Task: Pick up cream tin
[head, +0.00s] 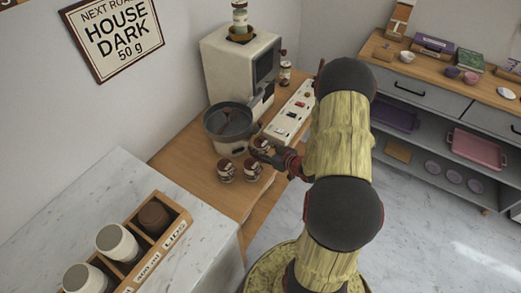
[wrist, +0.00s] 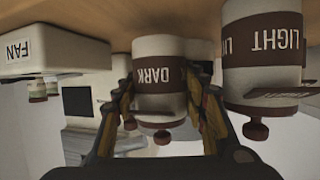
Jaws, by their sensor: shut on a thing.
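My gripper (head: 270,155) reaches in from the right at the wooden counter. In the wrist view, which shows things upside down, its fingers (wrist: 165,85) are closed around a cream tin (wrist: 157,78) with a brown band lettered DARK and a reddish-brown knob. In the head view this tin (head: 262,143) is partly hidden by the gripper. I cannot tell whether it is clear of the counter. A similar tin lettered LIGHT (wrist: 262,50) stands close beside it. Two such tins stand nearby in the head view, at the front (head: 252,170) and left (head: 225,171).
A roaster with a dark round pan (head: 229,121) stands just behind the tins. A white panel (head: 292,113) lies to the right. A wooden lids box (head: 165,240) with cups sits on the marble counter (head: 90,205). Shelves (head: 440,110) stand at the right.

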